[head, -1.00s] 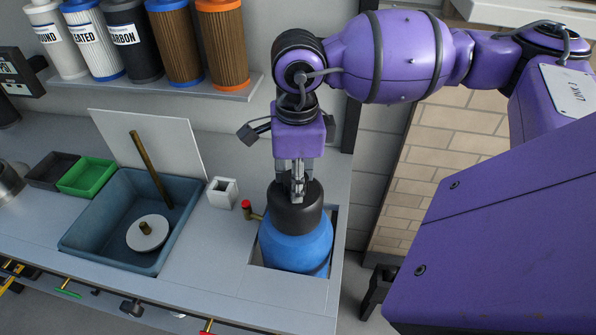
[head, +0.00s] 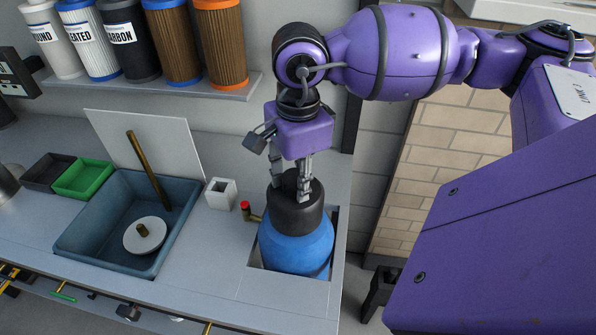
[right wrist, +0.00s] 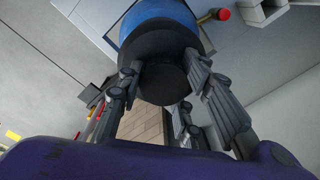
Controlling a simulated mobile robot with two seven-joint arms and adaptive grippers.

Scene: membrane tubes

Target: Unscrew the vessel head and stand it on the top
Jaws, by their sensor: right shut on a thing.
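The blue vessel (head: 295,250) stands upright in a square cutout at the right end of the counter. Its black head (head: 294,216) sits on top of it, and no gap shows between them. My right gripper (head: 290,184) points down from above, with its fingers shut on the raised top of the head. In the right wrist view the fingers lie on opposite sides of the round black top (right wrist: 163,84), with the blue body (right wrist: 153,12) beyond. Whether the head has turned cannot be told. My left gripper is not in view.
A red-tipped side fitting (head: 246,207) sticks out left of the vessel. A small white square holder (head: 221,193) stands near it. Farther left is a blue basin (head: 78,241) with a brown rod and white disc.

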